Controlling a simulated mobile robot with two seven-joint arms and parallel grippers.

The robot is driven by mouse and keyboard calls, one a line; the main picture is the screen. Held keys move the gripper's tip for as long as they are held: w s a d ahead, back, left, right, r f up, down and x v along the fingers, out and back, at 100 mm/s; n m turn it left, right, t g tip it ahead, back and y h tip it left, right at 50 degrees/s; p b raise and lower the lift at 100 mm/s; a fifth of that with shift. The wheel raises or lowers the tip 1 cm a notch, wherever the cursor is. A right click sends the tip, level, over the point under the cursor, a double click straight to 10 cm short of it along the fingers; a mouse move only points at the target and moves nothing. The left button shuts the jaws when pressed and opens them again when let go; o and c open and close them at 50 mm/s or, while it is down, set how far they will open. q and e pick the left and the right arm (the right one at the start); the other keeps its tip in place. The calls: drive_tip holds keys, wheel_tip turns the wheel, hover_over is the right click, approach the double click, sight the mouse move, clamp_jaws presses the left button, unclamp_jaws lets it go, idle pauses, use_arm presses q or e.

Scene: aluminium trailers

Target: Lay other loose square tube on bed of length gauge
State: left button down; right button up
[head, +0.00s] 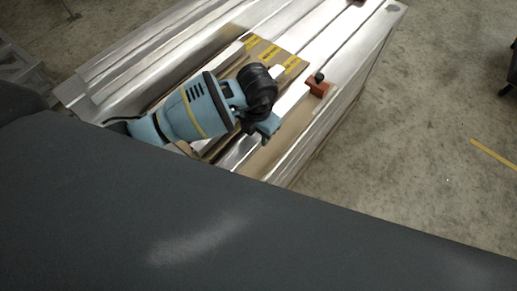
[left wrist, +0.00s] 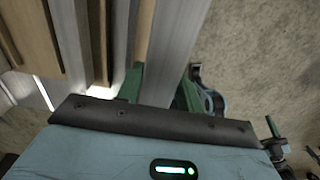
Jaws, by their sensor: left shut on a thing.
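My left gripper (head: 266,127) is low over the near end of the bench, close to its right side. In the left wrist view its green fingers (left wrist: 160,88) are on both sides of a silver square tube (left wrist: 168,45), and it is shut on it. The tube runs away from the fingers; its far end is out of that view. A red-brown block with a black knob (head: 319,86) sits just beyond the gripper at the bench's right edge. I cannot tell for certain which part is the gauge bed. My right gripper is not in view.
Long aluminium profiles (head: 200,45) lie along the bench. A brown board with yellow labels (head: 271,53) crosses them. Wooden strips (left wrist: 98,35) show left of the held tube. Concrete floor (head: 420,130) to the right is open. My dark body hides the foreground.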

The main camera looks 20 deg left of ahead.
use_arm(q)
hover_over(258, 155)
wheel_tip(258, 155, down, 4)
drive_tip(key=shift+f, duration=0.7)
drive_tip(key=shift+f+b, duration=0.3)
drive_tip(key=shift+f, duration=0.05)
wheel_tip(258, 155, down, 3)
drive_tip(key=shift+r, duration=0.1)
drive_tip(key=c, duration=0.9)
unclamp_jaws()
drive_tip(key=shift+f, duration=0.2)
